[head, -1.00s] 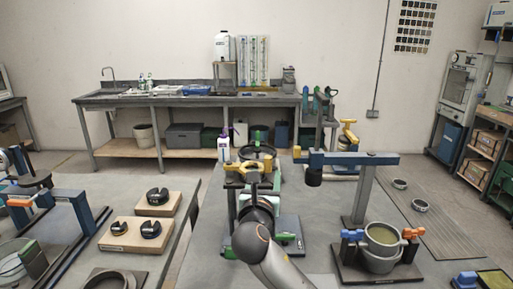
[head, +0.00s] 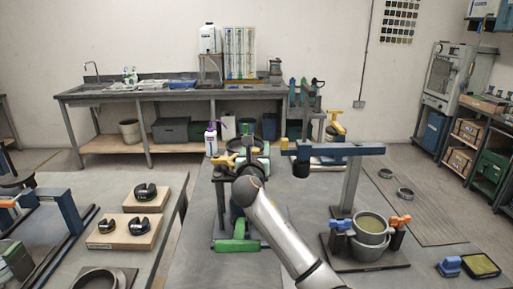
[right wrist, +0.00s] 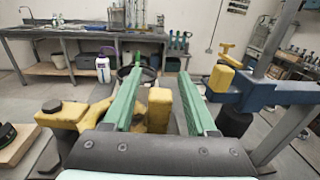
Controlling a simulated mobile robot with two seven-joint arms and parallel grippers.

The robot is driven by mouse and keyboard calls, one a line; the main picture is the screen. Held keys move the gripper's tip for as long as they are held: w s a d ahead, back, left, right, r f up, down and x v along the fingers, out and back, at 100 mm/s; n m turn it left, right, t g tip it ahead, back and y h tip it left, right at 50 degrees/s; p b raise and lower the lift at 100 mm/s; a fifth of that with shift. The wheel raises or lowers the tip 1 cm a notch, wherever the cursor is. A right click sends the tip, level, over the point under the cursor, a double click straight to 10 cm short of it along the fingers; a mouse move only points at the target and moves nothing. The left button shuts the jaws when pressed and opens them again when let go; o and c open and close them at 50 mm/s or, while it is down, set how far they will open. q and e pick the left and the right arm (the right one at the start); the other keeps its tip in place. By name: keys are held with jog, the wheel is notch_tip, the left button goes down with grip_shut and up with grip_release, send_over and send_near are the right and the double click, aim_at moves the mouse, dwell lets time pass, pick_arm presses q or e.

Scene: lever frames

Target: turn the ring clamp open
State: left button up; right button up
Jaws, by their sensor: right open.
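A frame in the middle of the head view carries yellow clamp parts (head: 224,163) and a dark ring (head: 243,144) at its top. My right arm covers much of it. My right gripper (right wrist: 160,85) is open, with two green fingers pointing forward. I see no finger closed on either. In the head view, the gripper is mostly hidden behind my wrist. My left gripper is not in view.
A blue beam (head: 335,149) on a grey post stands to the right, with a yellow end block (right wrist: 221,78) close to my right finger. A metal bowl (head: 370,232) between blue and orange knobs stands at front right. Wooden blocks (head: 130,235) with black rings lie left.

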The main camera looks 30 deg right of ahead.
jog(key=shift+w+d, duration=0.1)
jog(key=shift+w, duration=0.05)
grip_shut()
dwell(0.4)
dwell(1.0)
